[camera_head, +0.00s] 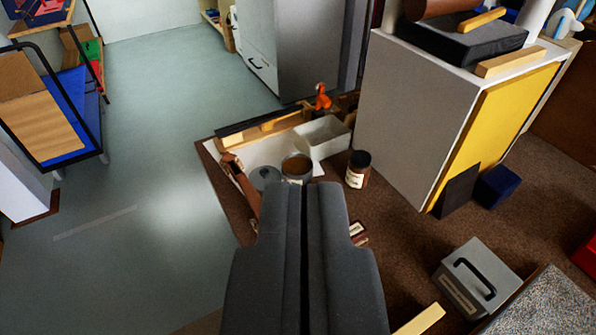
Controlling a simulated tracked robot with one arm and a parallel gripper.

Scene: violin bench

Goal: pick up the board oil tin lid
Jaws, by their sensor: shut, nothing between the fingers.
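A round grey disc that looks like the board oil tin lid (265,175) lies on the brown surface, just left of an open tin (297,167) with brown contents. The lid's lower right part is close to my gripper's outline. My gripper (304,187) points away from the camera in the lower middle, its two dark fingers shut together with nothing between them. The fingertips appear just below the tin and right of the lid in the picture. I cannot tell how high the fingertips are above the surface.
A brown jar with a dark cap (358,168) stands right of the tin. A white open box (321,137) is behind it. A wooden tool (241,182) lies left of the lid. A large grey and yellow cabinet (420,105) rises at the right. Open floor (150,180) lies left.

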